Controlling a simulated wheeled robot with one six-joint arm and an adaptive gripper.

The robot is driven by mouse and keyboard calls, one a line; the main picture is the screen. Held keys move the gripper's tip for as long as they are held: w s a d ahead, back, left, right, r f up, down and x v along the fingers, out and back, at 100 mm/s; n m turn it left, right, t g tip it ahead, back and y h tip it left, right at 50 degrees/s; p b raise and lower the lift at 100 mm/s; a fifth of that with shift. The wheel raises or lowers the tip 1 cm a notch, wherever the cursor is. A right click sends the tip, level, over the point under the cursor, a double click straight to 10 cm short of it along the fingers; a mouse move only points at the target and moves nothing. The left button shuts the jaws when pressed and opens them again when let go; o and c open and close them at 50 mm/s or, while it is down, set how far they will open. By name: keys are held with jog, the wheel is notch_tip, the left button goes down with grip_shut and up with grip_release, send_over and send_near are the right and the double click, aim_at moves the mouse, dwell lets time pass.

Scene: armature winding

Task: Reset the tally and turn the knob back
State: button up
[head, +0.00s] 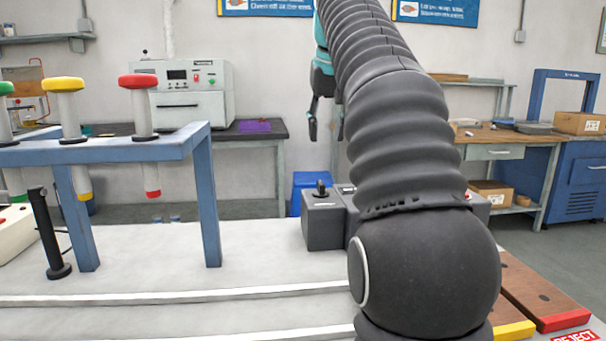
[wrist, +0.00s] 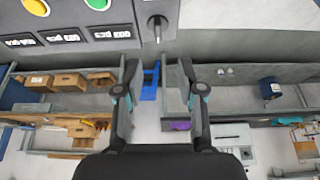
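The grey control box (head: 324,222) stands on the bench, partly hidden behind my arm in the head view. Its black knob (head: 320,188) sits on top at the left end. In the wrist view the box (wrist: 134,12) fills the top edge, with the knob (wrist: 156,26) nearly in line with the gap between my fingers. Tally counters (wrist: 65,38) with small dark windows sit left of the knob; their digits are too small to read surely. My gripper (wrist: 159,68) is open and empty, apart from the knob. In the head view only part of my gripper (head: 314,118) shows, above the box.
A yellow button (wrist: 98,4) and a green button (wrist: 35,7) are beside the counters. A blue frame (head: 207,190) with coloured-capped plungers stands at the left of the bench. A black post (head: 48,235) is near it. Brown boards (head: 535,290) lie at right. The middle bench is clear.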

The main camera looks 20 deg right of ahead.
aim_at(321, 182)
jog(key=x, duration=0.4)
jog(key=b+x, duration=0.1)
jog(key=x, duration=0.4)
jog(key=b+x, duration=0.1)
jog(key=x, duration=0.3)
jog(key=shift+w+d+f, duration=0.15)
jog(key=shift+w+d, duration=0.2)
jog(key=shift+w, duration=0.15)
grip_shut()
